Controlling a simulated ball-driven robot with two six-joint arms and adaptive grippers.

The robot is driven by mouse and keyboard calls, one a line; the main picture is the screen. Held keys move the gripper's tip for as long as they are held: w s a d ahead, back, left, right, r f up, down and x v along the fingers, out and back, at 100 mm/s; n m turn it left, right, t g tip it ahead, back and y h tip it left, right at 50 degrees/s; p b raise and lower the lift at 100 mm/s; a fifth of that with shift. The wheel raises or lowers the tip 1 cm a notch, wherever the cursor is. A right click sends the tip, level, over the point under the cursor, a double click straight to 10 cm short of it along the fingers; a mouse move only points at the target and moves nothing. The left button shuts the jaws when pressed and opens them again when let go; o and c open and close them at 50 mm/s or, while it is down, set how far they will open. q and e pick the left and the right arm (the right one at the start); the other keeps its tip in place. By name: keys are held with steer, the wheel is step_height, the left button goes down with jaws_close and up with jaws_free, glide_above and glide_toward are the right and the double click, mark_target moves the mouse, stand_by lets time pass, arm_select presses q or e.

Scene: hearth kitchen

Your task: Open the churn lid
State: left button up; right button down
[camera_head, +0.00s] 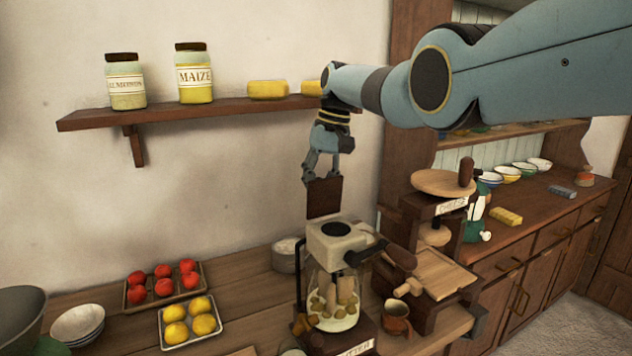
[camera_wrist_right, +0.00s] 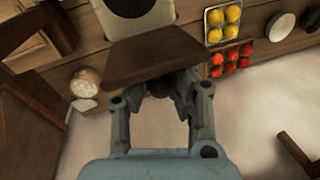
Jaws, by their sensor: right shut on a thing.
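The churn has a cream top (camera_head: 318,240) with a dark round opening, over a glass jar (camera_head: 322,285) holding pale contents and lumps. Its dark brown lid (camera_head: 324,198) stands roughly upright at the back of the top, its lower edge close to it; I cannot tell whether they touch. My right gripper (camera_head: 322,172) is above the churn, shut on the lid. In the right wrist view the lid (camera_wrist_right: 150,55) spans in front of the right gripper (camera_wrist_right: 158,92), with a dark knob between the fingers. The churn top (camera_wrist_right: 118,25) shows beyond it. My left gripper is in neither view.
A red fruit tray (camera_head: 128,302) and a yellow fruit tray (camera_head: 190,343) lie left of the churn. A wooden press (camera_head: 432,205) and a brown jug (camera_head: 397,318) stand close on its right. A shelf (camera_head: 200,110) with jars is behind, upper left.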

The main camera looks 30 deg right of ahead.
steer(key=shift+w+d+r, duration=0.15)
steer(key=shift+w+r, duration=0.2)
steer(key=shift+r, duration=0.2)
steer(key=c, duration=1.1)
jaws_free()
steer(key=shift+s+f, duration=0.1)
steer(key=shift+s, duration=0.05)
steer(key=shift+c, duration=0.2)
steer(key=shift+f, duration=0.1)
steer(key=v, duration=1.2)
steer(key=shift+s+f, duration=0.15)
steer(key=shift+s, duration=0.05)
